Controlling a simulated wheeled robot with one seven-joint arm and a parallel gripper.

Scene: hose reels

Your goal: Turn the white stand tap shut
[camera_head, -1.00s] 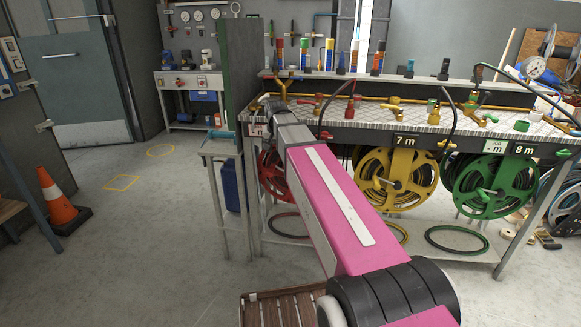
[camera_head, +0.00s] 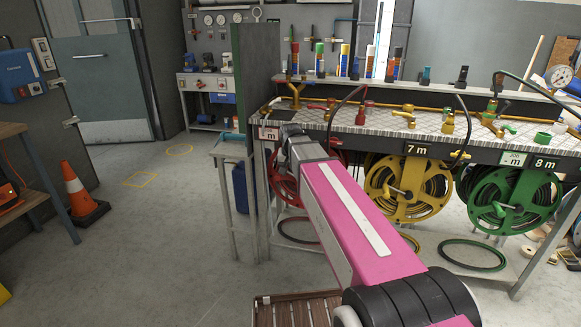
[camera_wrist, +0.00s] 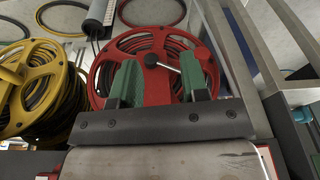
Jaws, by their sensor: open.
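My gripper (camera_wrist: 160,82) shows two green fingers in the wrist view. They are apart with nothing between them, and a red hose reel (camera_wrist: 150,45) lies beyond them. In the head view my pink arm reaches toward the left end of the bench, and my fingers cannot be made out there. A small tap with a pale handle (camera_head: 271,104) stands at the left end of the bench top, just beyond the end of my arm. It looks like the white stand tap, but it is too small to tell its handle position. The wrist view does not show it clearly.
The metal bench (camera_head: 375,121) carries several taps and bottles. Yellow (camera_head: 412,190) and green (camera_head: 512,200) reels hang under its front edge. A small side table (camera_head: 228,145) stands left of it. A traffic cone (camera_head: 80,192) stands on open floor at left.

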